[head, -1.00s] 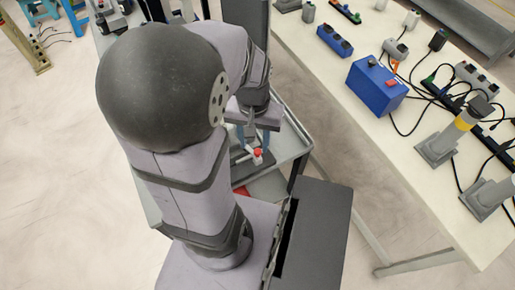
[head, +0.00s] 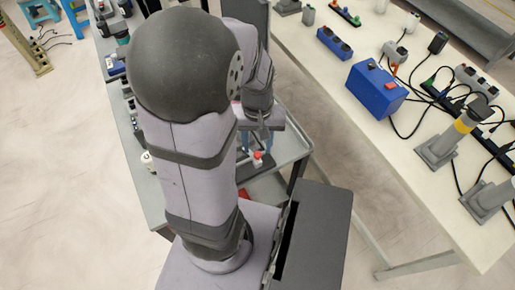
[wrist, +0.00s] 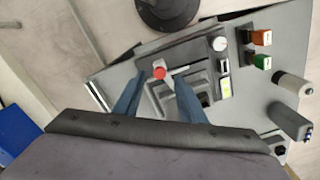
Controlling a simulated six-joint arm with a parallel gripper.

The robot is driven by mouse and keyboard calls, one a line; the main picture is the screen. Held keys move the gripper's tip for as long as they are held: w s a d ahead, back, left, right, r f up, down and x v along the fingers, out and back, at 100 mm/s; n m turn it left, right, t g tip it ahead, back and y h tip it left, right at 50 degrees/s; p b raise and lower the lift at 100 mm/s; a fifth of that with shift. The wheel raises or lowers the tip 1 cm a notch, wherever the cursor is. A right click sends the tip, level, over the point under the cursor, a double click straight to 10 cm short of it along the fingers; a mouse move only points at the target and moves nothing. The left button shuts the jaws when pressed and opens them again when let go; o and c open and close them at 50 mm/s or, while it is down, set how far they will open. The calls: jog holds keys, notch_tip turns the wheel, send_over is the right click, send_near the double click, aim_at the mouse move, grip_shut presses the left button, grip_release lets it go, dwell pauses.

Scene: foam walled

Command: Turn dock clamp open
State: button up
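The dock clamp shows as a grey base (wrist: 165,99) with a pale lever and a round red knob (wrist: 159,72) in the wrist view. In the head view the red knob (head: 257,155) stands on the cart, just below my gripper (head: 254,135). My gripper (wrist: 157,82) has two blue fingers, spread apart, with the knob and lever between them in the picture. I cannot tell whether either finger touches the lever. My dark wrist body hides the lower part of the wrist view, and my arm hides much of the cart in the head view.
Near the clamp in the wrist view are a white dial (wrist: 219,44), an orange switch (wrist: 262,37), a green switch (wrist: 262,62) and a pale cylinder (wrist: 292,88). In the head view, a white table (head: 350,115) on the right holds a blue box (head: 376,90) and cables.

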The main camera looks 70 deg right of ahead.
aim_at(258, 154)
jog(key=shift+f, duration=1.65)
jog(key=shift+c, duration=0.2)
grip_shut()
